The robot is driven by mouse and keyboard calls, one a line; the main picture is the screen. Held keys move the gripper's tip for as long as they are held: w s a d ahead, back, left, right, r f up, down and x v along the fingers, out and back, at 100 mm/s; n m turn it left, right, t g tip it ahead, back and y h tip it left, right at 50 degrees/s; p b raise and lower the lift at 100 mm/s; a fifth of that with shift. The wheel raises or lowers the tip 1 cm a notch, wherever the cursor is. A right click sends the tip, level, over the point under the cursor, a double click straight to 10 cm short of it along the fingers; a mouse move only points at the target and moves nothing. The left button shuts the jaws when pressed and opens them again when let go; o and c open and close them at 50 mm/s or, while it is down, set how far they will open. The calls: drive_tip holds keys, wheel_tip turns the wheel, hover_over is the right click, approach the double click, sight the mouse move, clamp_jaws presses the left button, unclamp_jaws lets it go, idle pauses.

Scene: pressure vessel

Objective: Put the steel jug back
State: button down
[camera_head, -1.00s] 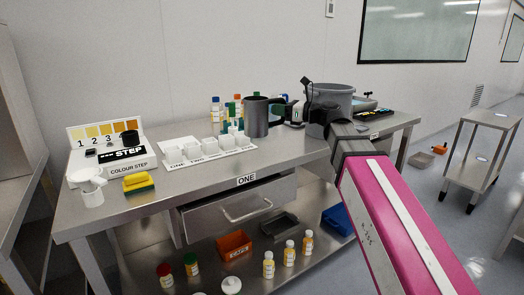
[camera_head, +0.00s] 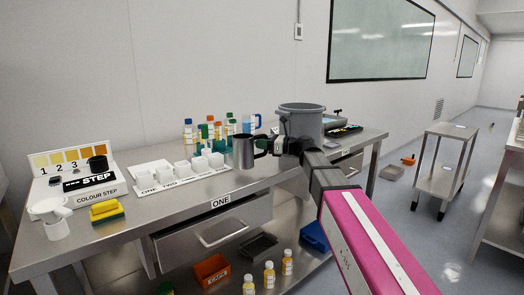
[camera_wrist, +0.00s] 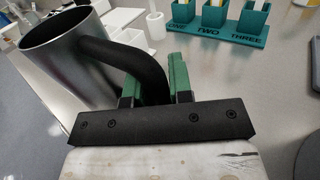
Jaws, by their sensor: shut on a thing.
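The steel jug (camera_head: 243,152) is upright in the head view, behind the front edge of the bench and near its middle. In the wrist view the jug (camera_wrist: 62,75) fills the left side, with its open rim upward and its black curved handle (camera_wrist: 140,62) toward me. My gripper (camera_head: 268,147) is at the handle, on the jug's right side. In the wrist view the green-padded fingers of my gripper (camera_wrist: 155,85) are shut on the handle. The jug's base is hidden in the wrist view, and I cannot tell whether it touches the bench.
A white tray of pale blocks (camera_head: 185,174) lies left of the jug. Capped bottles (camera_head: 205,130) stand behind it. A teal rack marked ONE TWO THREE (camera_wrist: 213,25) is near. A large grey pot (camera_head: 301,120) stands right. A drawer (camera_head: 215,235) is below the bench top.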

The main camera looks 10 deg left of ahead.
drive_tip(key=shift+f, duration=1.5)
drive_tip(key=c, duration=1)
unclamp_jaws()
drive_tip(key=shift+d, duration=0.2)
drive_tip(key=d, duration=0.3)
drive_tip(key=s+d, duration=0.1)
drive_tip(key=d, duration=0.7)
drive_tip(key=shift+s+d, duration=0.25)
